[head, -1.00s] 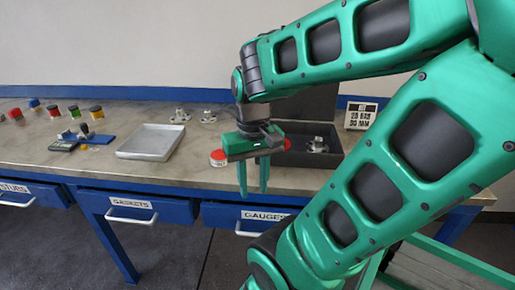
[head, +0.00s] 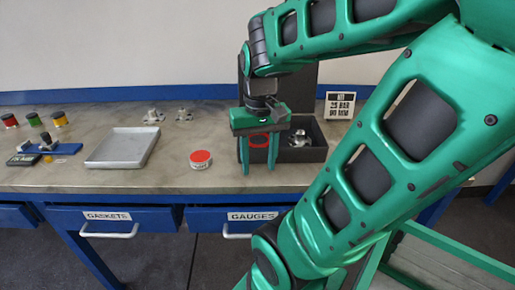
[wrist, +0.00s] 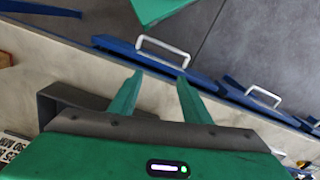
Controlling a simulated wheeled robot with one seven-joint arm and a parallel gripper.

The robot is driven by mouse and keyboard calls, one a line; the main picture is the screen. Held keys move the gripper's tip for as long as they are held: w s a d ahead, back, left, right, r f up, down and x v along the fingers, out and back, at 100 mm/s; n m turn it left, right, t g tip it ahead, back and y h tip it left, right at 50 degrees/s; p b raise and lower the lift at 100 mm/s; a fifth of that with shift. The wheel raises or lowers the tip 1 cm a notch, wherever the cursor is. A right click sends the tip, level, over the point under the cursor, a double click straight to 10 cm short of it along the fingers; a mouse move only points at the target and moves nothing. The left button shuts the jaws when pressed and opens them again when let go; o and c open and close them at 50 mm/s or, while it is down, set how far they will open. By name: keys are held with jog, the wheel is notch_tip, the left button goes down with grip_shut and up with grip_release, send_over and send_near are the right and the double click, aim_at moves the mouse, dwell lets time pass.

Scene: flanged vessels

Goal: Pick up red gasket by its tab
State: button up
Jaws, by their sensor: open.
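The red gasket (head: 259,140) shows as a red ring in the left part of the dark open case in the head view. My gripper (head: 258,170) is open and empty, its two green fingers pointing down. In the head view the ring appears between and behind the fingers, partly covered by them; the depth gap is unclear. I cannot make out its tab. The wrist view shows the open fingers (wrist: 160,76) over the bench edge, with no gasket visible between them.
A grey tray (head: 122,163) lies further left. A metal flanged part (head: 299,139) sits in the case's right side (head: 318,154). Two metal fittings (head: 152,115) stand at the back.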

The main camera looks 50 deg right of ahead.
jog(key=w+d+r+m, duration=0.2)
jog(key=w+d+m, duration=0.1)
jog(key=w+d, duration=1)
jog(key=f, duration=0.3)
jog(key=s+d+f, duration=0.1)
jog(key=f, duration=0.3)
jog(key=d+f, duration=0.1)
jog(key=f, duration=0.2)
jog(key=shift+s+f, duration=0.15)
jog(key=shift+s, duration=0.1)
jog(key=shift+c, duration=0.4)
jog(key=c, duration=0.9)
